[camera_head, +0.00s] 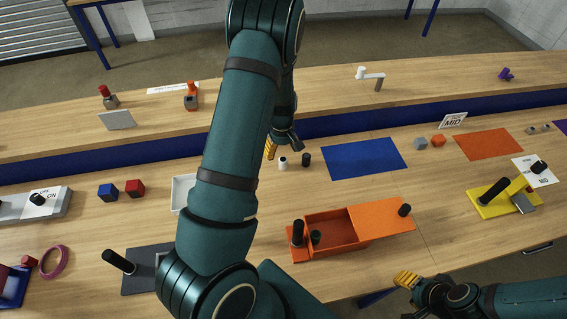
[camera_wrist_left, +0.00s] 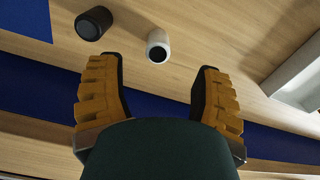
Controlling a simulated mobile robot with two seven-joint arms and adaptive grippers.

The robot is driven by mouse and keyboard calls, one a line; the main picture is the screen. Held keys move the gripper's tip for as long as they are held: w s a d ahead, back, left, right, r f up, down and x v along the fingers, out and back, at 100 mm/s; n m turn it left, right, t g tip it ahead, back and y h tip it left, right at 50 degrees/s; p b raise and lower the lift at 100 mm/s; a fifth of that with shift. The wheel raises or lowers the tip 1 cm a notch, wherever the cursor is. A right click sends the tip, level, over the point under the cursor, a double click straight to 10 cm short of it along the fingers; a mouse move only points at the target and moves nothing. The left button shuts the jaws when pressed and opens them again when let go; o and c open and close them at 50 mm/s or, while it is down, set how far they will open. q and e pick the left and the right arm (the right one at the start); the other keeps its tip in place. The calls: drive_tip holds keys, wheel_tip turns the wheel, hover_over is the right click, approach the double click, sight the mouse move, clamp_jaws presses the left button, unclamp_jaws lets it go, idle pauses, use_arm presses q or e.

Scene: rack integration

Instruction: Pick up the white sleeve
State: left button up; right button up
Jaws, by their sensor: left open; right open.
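The white sleeve (camera_head: 283,163) is a small upright cylinder with a dark opening on top, standing on the workbench. It also shows in the left wrist view (camera_wrist_left: 158,46), just beyond and between my fingertips. My left gripper (camera_head: 279,149) is open and empty, close beside the sleeve on its far side; the wrist view shows its two yellow-padded fingers (camera_wrist_left: 157,75) apart with nothing between them. My right gripper (camera_head: 408,283) is at the bench's front edge, lower right, away from the sleeve, and open with nothing seen in it.
A black cylinder (camera_head: 306,159) stands just right of the sleeve, also in the wrist view (camera_wrist_left: 93,23). A white tray (camera_head: 181,193) is to the left, partly behind my arm. A blue mat (camera_head: 364,158) lies right; an orange box (camera_head: 336,231) sits in front. A raised shelf is behind.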

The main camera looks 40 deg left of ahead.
sight(283, 159)
use_arm(q)
wheel_tip(283, 159, down, 2)
drive_tip(key=shift+w+f, duration=0.15)
drive_tip(key=shift+f, duration=2.75)
drive_tip(key=c, duration=1.1)
